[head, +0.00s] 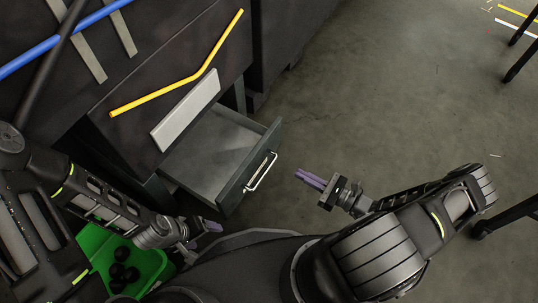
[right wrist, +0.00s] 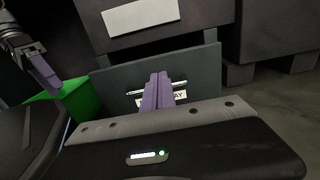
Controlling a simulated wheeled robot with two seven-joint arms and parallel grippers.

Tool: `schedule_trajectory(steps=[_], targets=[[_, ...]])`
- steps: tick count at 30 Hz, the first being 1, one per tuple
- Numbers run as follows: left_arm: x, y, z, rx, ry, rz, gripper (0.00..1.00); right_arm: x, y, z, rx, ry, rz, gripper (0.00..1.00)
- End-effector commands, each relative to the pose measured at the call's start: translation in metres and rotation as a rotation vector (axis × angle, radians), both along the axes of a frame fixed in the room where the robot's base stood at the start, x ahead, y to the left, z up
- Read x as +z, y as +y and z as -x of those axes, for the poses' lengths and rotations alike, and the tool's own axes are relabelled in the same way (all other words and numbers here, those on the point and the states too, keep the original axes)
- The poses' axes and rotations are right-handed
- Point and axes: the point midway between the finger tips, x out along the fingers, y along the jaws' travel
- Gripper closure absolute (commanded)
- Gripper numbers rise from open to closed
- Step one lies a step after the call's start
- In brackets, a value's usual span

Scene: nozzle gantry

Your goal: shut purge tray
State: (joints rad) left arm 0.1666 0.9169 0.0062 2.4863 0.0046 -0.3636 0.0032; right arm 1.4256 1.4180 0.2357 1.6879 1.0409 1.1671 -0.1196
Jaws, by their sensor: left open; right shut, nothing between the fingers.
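The purge tray (head: 216,146) is a grey drawer pulled out from the dark cabinet, with a silver bar handle (head: 261,171) on its front. In the right wrist view its front panel (right wrist: 200,72) faces me, with a partly hidden label. My right gripper (head: 309,180) has purple fingers, is shut and empty, and is to the right of the handle, apart from it in the head view. In the right wrist view the fingers (right wrist: 158,90) overlap the handle; contact cannot be told. My left gripper (head: 208,227) is open, low and left of the tray front.
A green bin (head: 97,243) with several black round pieces stands at lower left; it also shows in the right wrist view (right wrist: 76,98). The cabinet carries a yellow bar (head: 165,98) and a blank light plate (head: 186,109). Floor right of the tray is clear.

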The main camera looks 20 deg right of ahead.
Motion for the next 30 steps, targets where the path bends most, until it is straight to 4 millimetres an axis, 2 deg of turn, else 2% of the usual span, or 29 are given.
schedule_trajectory(steps=[8,24,30], targets=[[-0.004,0.0,-0.001,0.001,-0.002,0.0,0.24,-0.001,0.011,-0.012,0.003,-0.001,0.0,1.0],[-0.028,0.001,-0.005,0.008,-0.012,-0.004,0.24,-0.002,0.075,-0.088,0.005,-0.002,-0.001,1.0],[-0.033,0.0,-0.006,0.009,-0.015,-0.004,0.24,-0.001,0.088,-0.104,0.004,0.001,0.001,1.0]])
